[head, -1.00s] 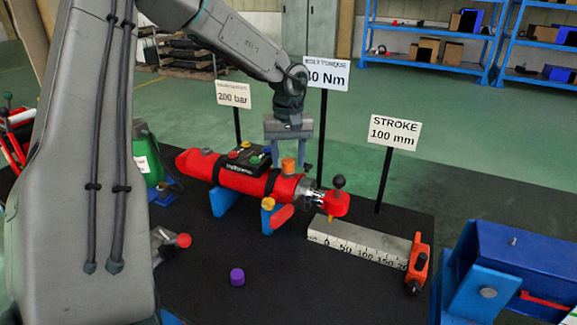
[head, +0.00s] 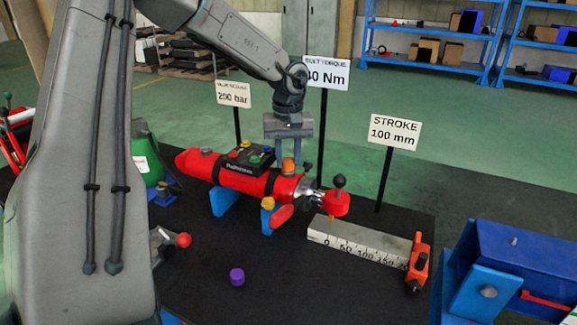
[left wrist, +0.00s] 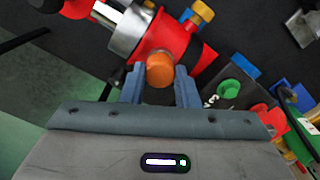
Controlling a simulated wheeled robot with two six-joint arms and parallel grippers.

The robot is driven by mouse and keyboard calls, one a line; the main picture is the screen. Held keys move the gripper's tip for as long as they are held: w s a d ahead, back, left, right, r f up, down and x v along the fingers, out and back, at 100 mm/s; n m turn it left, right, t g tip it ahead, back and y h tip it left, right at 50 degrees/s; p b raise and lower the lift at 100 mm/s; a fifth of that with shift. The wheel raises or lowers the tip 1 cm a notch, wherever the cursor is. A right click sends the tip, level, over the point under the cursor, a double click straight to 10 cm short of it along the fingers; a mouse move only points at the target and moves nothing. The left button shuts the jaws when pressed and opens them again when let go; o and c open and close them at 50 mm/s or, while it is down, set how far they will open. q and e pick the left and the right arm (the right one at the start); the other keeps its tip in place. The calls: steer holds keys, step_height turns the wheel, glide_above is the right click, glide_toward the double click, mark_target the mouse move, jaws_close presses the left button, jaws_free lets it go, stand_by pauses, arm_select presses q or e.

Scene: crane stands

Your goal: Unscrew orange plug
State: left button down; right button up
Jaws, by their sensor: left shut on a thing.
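The orange plug (head: 288,166) sits on top of the red cylinder (head: 243,180), near its rod end. In the left wrist view the plug (left wrist: 160,70) shows between the two fingertips of my left gripper (left wrist: 160,82). My left gripper (head: 288,158) comes down from above and is shut on the orange plug. The red cylinder rests level on blue supports (head: 223,201). I cannot tell whether the plug is still threaded in. My right gripper is not in view.
A yellow-orange plug (head: 268,203) is on the cylinder's near side. A purple cap (head: 237,277) lies on the black table (head: 300,295). A ruler block (head: 357,243) stands to the right. Sign posts, including the STROKE sign (head: 396,132), stand behind. A blue fixture (head: 515,260) is at far right.

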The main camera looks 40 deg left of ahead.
arm_select(q)
steer(key=shift+f+n+b, duration=0.1)
steer(key=shift+n+b, duration=0.9)
steer(key=shift+n, duration=0.3)
steer(key=shift+n+b, duration=0.4)
steer(key=shift+n, duration=0.6)
steer(key=shift+r+n, duration=0.2)
steer(key=shift+n, duration=0.1)
